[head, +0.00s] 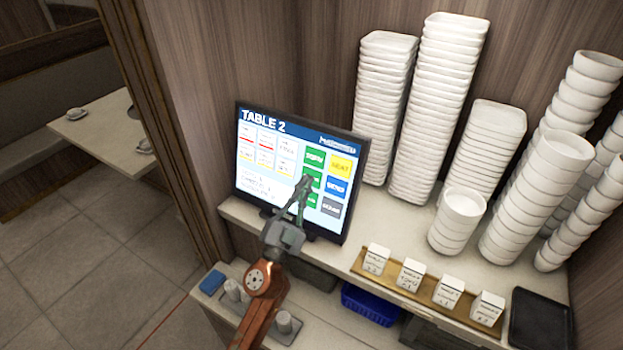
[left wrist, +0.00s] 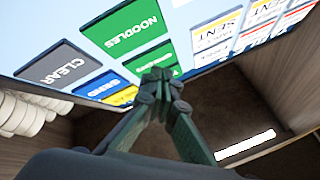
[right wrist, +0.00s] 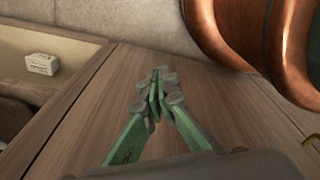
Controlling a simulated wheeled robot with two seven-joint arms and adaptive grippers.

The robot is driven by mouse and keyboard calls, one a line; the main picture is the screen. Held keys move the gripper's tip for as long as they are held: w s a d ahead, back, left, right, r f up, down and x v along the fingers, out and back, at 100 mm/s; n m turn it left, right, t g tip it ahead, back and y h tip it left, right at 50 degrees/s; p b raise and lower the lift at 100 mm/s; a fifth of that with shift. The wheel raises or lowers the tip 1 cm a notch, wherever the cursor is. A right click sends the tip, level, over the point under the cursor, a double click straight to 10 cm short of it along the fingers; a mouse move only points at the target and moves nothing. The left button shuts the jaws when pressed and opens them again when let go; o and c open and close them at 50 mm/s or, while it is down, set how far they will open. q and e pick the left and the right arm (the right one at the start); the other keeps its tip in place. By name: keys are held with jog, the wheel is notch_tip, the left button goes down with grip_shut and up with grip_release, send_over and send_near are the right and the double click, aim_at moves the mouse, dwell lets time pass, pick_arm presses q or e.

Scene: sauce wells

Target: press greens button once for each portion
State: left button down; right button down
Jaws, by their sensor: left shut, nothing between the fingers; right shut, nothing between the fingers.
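The order screen (head: 276,200) reads "TABLE 2" and stands on the counter. A column of green buttons is on it: the top one (head: 315,158), a middle one (head: 316,178) partly behind my gripper, and a lower one, which reads "NOODLES" in the left wrist view (left wrist: 125,27). The middle button's label (left wrist: 150,55) is not legible. My left gripper (head: 306,180) is shut and empty, its tips in front of the middle button; I cannot tell whether they touch. My right gripper (right wrist: 158,78) is shut and empty, over a wooden surface. Small text at the screen's lower left is unreadable.
Stacks of white dishes (head: 440,100) and bowls (head: 545,170) fill the counter right of the screen. Small white labelled boxes (head: 411,274) stand on a wooden tray. A blue basket (head: 370,303) sits below. A black tray (head: 541,322) is at right.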

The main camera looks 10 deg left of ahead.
pick_arm(q)
jog(key=shift+w+d+f, duration=0.1)
jog(key=shift+w+d, duration=0.05)
jog(key=shift+w, duration=0.25)
dwell(0.7)
jog(key=shift+s, duration=0.15)
jog(key=shift+s+a+r, duration=0.2)
jog(key=shift+s+a, duration=0.1)
jog(key=shift+s, duration=0.35)
jog(key=s+p, duration=0.1)
jog(key=s+a+r, duration=0.1)
jog(key=s, duration=0.1)
jog(key=s+a+p, duration=0.1)
jog(key=shift+s+r+p, duration=0.2)
jog(key=shift+r+p, duration=0.05)
jog(key=shift+p, duration=0.1)
jog(key=shift+y, duration=0.3)
dwell(1.7)
